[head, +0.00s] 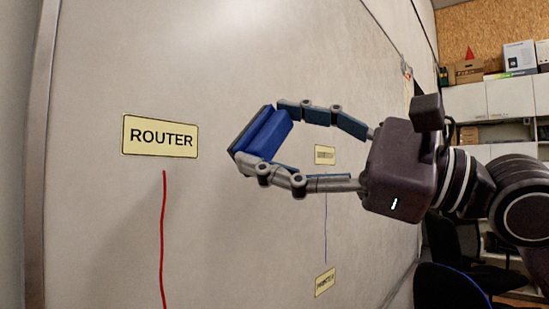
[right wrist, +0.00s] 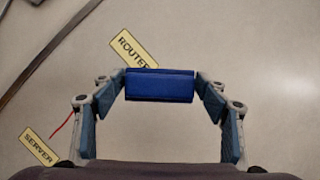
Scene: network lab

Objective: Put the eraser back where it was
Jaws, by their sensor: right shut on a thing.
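The blue eraser (head: 264,132) is held between the fingertips of my right gripper (head: 262,135), in front of the whiteboard (head: 90,60). In the right wrist view the eraser (right wrist: 160,85) lies level across both fingertips of the right gripper (right wrist: 160,86) and hides part of the ROUTER label. In the head view the eraser is tilted and right of the ROUTER label (head: 160,136). I cannot tell whether it touches the board. My left gripper is not in view.
A red line (head: 163,240) runs down from the ROUTER label. Smaller labels (head: 325,155) and (head: 325,281) are joined by a thin blue line. A SERVER label (right wrist: 39,147) shows in the right wrist view. Shelves with boxes (head: 500,98) and a dark chair (head: 450,286) stand at right.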

